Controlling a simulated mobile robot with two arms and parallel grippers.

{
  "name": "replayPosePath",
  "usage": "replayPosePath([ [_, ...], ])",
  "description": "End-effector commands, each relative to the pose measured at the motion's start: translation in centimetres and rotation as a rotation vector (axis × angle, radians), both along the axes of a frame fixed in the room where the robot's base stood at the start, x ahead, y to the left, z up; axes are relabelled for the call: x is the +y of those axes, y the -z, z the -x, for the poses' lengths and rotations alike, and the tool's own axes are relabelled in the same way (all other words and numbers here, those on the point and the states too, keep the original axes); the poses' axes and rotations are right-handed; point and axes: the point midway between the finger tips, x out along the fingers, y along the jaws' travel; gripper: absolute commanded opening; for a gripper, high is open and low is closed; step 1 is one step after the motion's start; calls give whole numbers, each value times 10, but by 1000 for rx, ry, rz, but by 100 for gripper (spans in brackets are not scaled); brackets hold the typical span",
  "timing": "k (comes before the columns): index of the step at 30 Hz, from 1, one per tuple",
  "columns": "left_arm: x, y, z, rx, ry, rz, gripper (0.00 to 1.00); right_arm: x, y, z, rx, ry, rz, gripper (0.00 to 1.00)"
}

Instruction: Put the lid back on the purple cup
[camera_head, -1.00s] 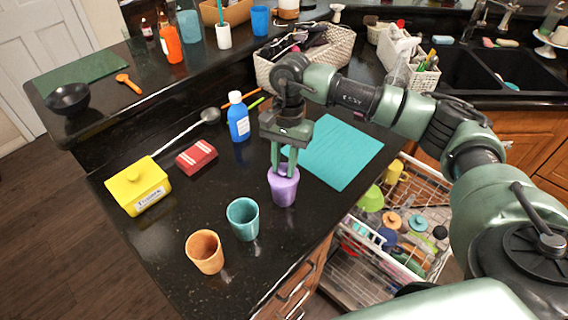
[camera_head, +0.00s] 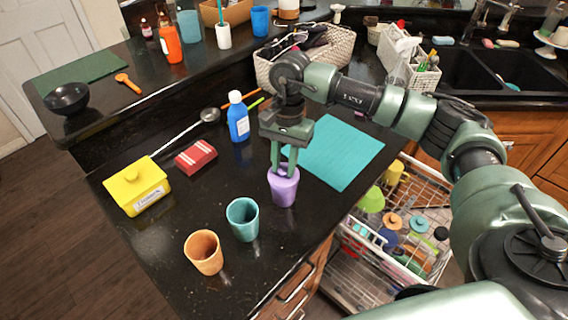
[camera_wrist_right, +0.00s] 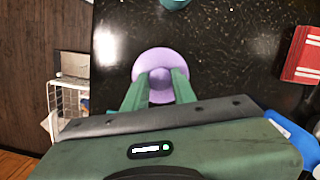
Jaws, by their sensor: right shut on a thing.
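The purple cup (camera_head: 284,191) stands upright on the dark counter, right of the teal cup. My right gripper (camera_head: 284,170) points down at the cup's top, its fingers shut on the purple lid. In the right wrist view the round purple lid (camera_wrist_right: 160,62) shows between and beyond the fingertips of my right gripper (camera_wrist_right: 157,78), which hold its middle. The lid is at the cup's mouth; whether it is fully seated I cannot tell. My left gripper is not in view.
A teal cup (camera_head: 243,220) and an orange cup (camera_head: 204,253) stand to the left. A teal mat (camera_head: 335,152) lies right of the gripper. An open dishwasher rack (camera_head: 365,258) is below the counter edge. A blue bottle (camera_head: 238,118) stands behind.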

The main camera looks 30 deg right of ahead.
Motion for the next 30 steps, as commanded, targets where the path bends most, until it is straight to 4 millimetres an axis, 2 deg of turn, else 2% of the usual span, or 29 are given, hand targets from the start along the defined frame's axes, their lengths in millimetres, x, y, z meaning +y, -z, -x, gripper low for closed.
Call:
replayPosePath([
  [30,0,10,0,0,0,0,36,0,3,0,-1,0,1,0],
])
